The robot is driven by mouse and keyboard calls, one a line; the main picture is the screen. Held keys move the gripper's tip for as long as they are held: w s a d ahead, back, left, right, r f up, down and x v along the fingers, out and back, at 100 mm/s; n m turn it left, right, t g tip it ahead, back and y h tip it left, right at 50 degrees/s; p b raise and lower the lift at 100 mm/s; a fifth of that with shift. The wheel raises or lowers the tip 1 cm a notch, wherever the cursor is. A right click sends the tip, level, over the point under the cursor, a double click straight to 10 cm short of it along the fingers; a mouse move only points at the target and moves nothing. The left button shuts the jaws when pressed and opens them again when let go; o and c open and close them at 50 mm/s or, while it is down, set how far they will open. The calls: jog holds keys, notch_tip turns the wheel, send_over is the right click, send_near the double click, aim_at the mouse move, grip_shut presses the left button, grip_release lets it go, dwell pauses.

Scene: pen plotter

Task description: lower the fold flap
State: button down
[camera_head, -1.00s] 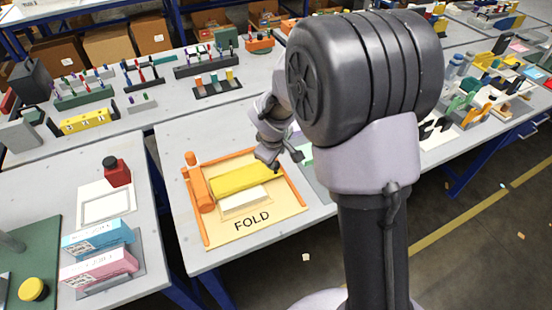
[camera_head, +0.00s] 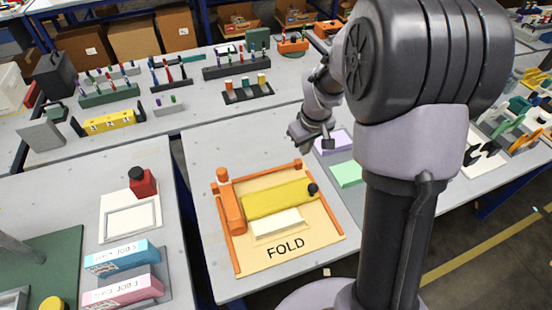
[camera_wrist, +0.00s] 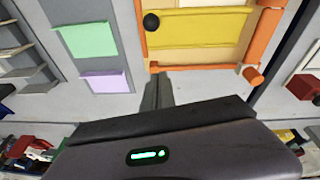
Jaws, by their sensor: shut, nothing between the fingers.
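The fold flap (camera_head: 275,200) is a yellow panel on the tan FOLD board (camera_head: 318,238), with a black knob (camera_head: 313,189) at its right end. Its exact tilt is hard to tell. My gripper (camera_head: 298,138) is shut and empty, above and behind the board's far edge, apart from the flap. In the wrist view the flap (camera_wrist: 205,28) and knob (camera_wrist: 151,22) show at the top, beyond my gripper (camera_wrist: 158,88).
Orange rails edge the board, with an orange cylinder (camera_head: 231,211) at its left. Lilac (camera_head: 333,141) and green (camera_head: 347,174) pads lie to the right. The grey table left of the board is clear.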

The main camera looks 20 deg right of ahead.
jog(key=b+x, duration=0.1)
jog(key=x, duration=0.2)
jog(key=s+b+x, duration=0.1)
jog(key=x, duration=0.2)
jog(key=b+x, duration=0.2)
jog(key=x, duration=0.1)
jog(key=shift+s+d+f, duration=0.1)
jog(key=shift+d+f, duration=0.15)
jog(key=shift+f, duration=0.15)
jog(key=s, duration=0.1)
jog(key=s+f+b, duration=0.1)
jog(key=s, duration=0.1)
jog(key=shift+d+f, duration=0.2)
jog(key=shift+d, duration=0.15)
jog(key=shift+s+f, duration=0.1)
jog(key=shift+s, duration=0.05)
